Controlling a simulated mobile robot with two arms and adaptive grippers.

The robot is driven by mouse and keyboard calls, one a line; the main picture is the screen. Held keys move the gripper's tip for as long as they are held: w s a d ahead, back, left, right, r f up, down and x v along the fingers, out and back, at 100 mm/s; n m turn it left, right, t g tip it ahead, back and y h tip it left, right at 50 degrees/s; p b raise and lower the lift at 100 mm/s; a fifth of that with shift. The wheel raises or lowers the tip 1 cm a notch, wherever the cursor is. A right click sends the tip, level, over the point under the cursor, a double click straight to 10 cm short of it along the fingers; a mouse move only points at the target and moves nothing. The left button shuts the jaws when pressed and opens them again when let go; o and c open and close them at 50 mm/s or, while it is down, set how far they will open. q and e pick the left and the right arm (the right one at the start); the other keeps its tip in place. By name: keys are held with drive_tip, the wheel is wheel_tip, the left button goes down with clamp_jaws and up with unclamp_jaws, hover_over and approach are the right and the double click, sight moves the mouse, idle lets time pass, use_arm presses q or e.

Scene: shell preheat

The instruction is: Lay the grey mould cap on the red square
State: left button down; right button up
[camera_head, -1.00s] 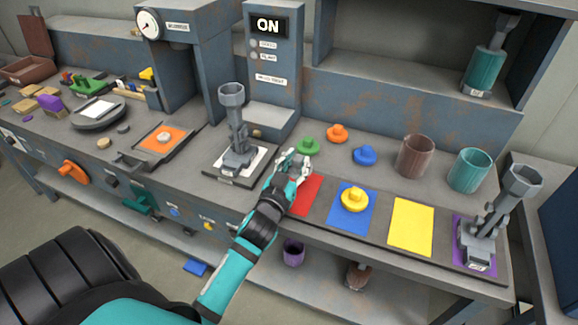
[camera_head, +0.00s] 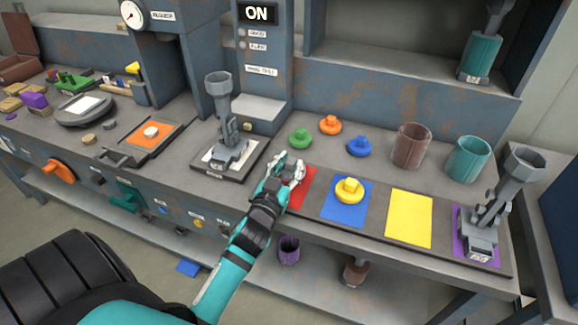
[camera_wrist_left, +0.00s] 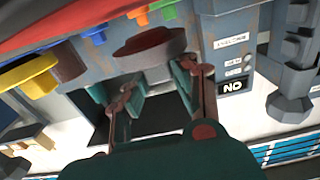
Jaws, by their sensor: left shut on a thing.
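The red square (camera_head: 301,190) lies on the bench mat, left of the blue square, and is partly covered by my left gripper. My left gripper (camera_head: 288,168) is over its far part. In the left wrist view, which is upside down, my left gripper (camera_wrist_left: 158,92) is shut on a dark, brownish-grey round cap (camera_wrist_left: 150,44), apparently the grey mould cap. The red square (camera_wrist_left: 60,18) shows at the top there, close to the cap. Whether they touch, I cannot tell. In the head view my fingers mostly hide the cap. My right gripper is not in view.
A yellow cap (camera_head: 349,188) sits on the blue square (camera_head: 345,214). The yellow square (camera_head: 410,218) is bare. A grey mould (camera_head: 491,212) stands on the purple square. Green (camera_head: 300,138), orange (camera_head: 330,124) and blue (camera_head: 359,147) caps stand behind. Another mould (camera_head: 228,130) stands left.

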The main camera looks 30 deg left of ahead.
use_arm(q)
drive_tip(key=c, duration=1)
unclamp_jaws()
drive_tip(key=shift+s+f, duration=0.15)
drive_tip(key=shift+f, duration=0.45)
drive_tip(key=shift+c, duration=0.2)
drive_tip(key=shift+r, duration=0.1)
drive_tip(key=shift+r+p, duration=0.35)
drive_tip(key=b+v, duration=0.1)
drive_tip(key=v, duration=1)
drive_tip(key=shift+s+r, duration=0.3)
drive_tip(key=shift+r, duration=0.15)
drive_tip(key=shift+f, duration=0.1)
